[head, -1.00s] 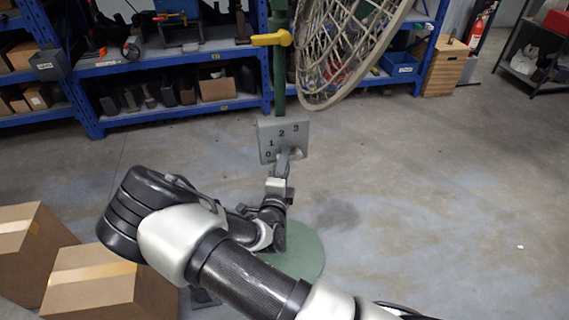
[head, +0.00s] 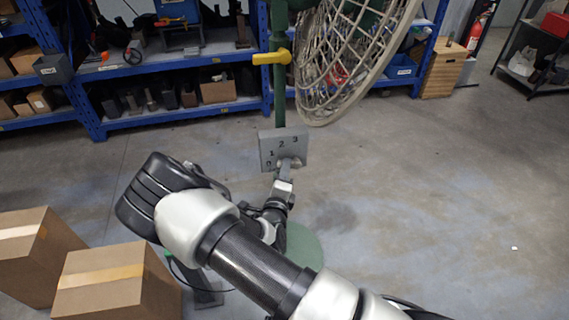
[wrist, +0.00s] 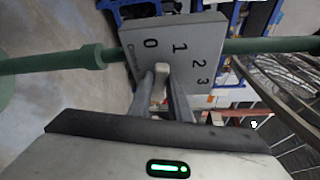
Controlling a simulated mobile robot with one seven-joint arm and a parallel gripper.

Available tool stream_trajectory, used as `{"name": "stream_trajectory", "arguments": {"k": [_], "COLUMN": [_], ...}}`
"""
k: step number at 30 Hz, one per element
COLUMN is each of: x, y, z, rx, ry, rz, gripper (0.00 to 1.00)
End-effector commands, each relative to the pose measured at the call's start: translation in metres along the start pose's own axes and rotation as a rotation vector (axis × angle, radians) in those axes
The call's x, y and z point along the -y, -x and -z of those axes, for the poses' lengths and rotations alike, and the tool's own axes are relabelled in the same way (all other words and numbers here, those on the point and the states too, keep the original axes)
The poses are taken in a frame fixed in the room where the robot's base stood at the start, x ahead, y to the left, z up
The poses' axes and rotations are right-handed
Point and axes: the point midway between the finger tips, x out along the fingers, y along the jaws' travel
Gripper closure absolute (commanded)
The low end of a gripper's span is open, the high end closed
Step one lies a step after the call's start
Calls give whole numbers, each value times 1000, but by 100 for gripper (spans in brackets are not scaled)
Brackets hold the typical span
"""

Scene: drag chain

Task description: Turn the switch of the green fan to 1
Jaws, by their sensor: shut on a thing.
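The green fan's grey switch panel (head: 270,150) faces me on the green post (head: 279,85), marked 0, 1, 2 and 3. In the wrist view the panel (wrist: 133,40) shows 0 at upper left, with 1, 2 and 3 curving down the right. My gripper (head: 285,172) is at the panel's lower part. Its two fingers are shut on the pale switch knob (wrist: 158,84), one on each side. The fingers partly hide the knob, and I cannot tell exactly which number it points to.
The fan's wire cage (head: 350,60) hangs above right of the panel, close to it. A yellow handle (head: 270,57) sticks out from the post. Cardboard boxes (head: 105,297) stand at lower left. Blue shelves (head: 180,108) line the back. The floor to the right is clear.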

Motion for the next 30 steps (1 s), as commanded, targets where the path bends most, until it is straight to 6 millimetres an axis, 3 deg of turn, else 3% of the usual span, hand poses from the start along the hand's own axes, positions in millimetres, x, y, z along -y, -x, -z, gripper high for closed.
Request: {"name": "stream_trajectory", "arguments": {"k": [1, 12, 29, 30], "x": [9, 13, 11, 11], "y": [0, 0, -1, -1], "z": [-1, 0, 1, 1], "rx": [-2, 0, 1, 1], "ry": [-30, -206, -245, -245], "rz": [-13, -85, -101, -101], "gripper": [100, 100, 100, 81]}}
